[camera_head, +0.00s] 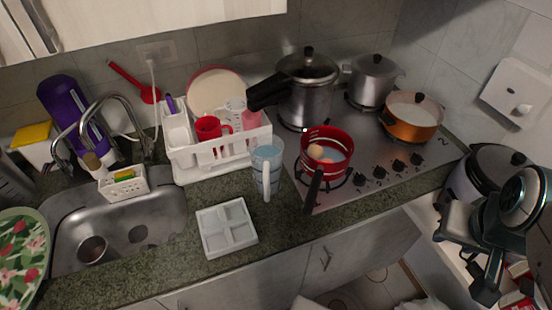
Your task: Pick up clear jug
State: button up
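The clear jug (267,163) stands upright on the dark green counter (185,262), near the middle of the view. It is see-through and bluish, and its pale handle faces the front. My gripper (485,290) is at the lower right, at the end of my folded arm. It is well to the right of the jug and apart from it. Its fingers are small and dark, so I cannot tell whether they are open or shut. I see nothing clearly held in it.
A white dish rack (215,160) with a red mug stands behind and left of the jug. A red pan (326,152) on the stove (375,185) is close on the right, its dark handle pointing forward. A white divided tray (226,228) lies in front. The sink (160,215) is left.

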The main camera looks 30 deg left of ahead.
aim_at(267, 150)
jog(key=u, duration=1.55)
jog(key=i, duration=0.35)
jog(key=z, duration=0.5)
